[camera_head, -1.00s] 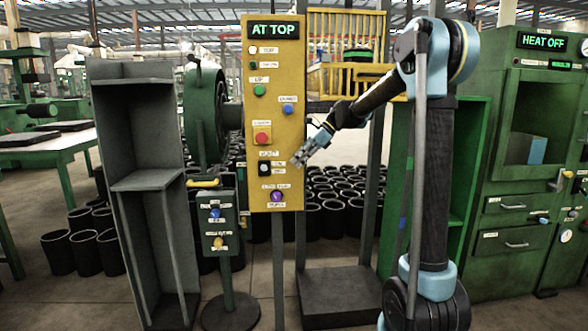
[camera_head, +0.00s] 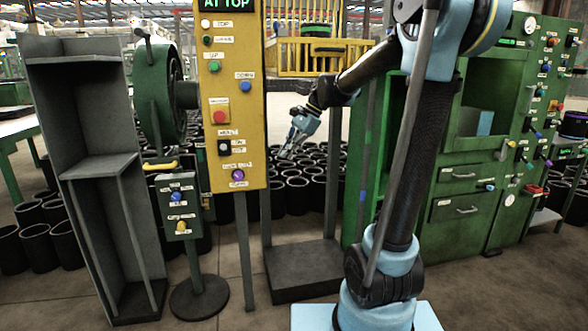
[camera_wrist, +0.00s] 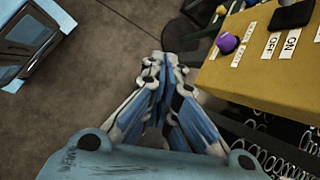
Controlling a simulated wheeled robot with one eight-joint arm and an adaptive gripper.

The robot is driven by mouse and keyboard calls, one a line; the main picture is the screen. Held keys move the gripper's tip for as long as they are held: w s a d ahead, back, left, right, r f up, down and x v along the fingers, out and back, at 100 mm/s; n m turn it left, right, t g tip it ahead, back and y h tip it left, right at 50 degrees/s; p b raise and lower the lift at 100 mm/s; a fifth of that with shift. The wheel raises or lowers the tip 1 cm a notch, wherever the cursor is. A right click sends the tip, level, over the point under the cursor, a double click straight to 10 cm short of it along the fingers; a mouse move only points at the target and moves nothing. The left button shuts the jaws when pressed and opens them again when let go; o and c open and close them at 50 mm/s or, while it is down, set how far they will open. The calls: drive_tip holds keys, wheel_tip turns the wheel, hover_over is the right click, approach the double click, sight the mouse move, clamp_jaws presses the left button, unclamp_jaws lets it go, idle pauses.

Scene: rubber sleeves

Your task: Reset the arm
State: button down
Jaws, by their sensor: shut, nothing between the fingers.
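My gripper (camera_head: 287,153) is shut and empty, to the right of the lower part of the yellow control panel (camera_head: 244,115), and points down and to the left. In the wrist view the gripper (camera_wrist: 166,60) has its fingertips together over the grey floor. The panel's side shows there at the right, with a purple knob (camera_wrist: 228,43) and a black ON/OFF switch (camera_wrist: 290,14). In the head view the panel's display reads "AT TOP", cut by the top edge. My arm is bent, with its elbow high at the upper right.
A grey shelf unit (camera_head: 95,150) and a green control box (camera_head: 177,205) stand left of the panel. A green cabinet machine (camera_head: 455,240) stands at the right. Several black rubber sleeves (camera_head: 300,190) stand on the floor behind. A yellow crate (camera_head: 312,58) is up behind the gripper.

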drive_tip(key=s+d+f+n+t+h, duration=0.1)
drive_tip(key=s+d+f+n+h, duration=0.2)
drive_tip(key=s+d+f, duration=0.6)
drive_tip(key=s+d+f+n+t+h, duration=0.1)
drive_tip(key=s+d+f+n+h, duration=0.2)
drive_tip(key=s+d+f+n, duration=0.5)
drive_tip(key=s+d+f, duration=0.2)
drive_tip(key=s+d, duration=0.2)
drive_tip(key=s, duration=0.4)
drive_tip(key=shift+d+f+t, duration=0.15)
drive_tip(key=shift+d+t, duration=0.05)
drive_tip(key=shift+t, duration=0.2)
drive_tip(key=shift+w+f, duration=0.2)
drive_tip(key=shift+w, duration=0.2)
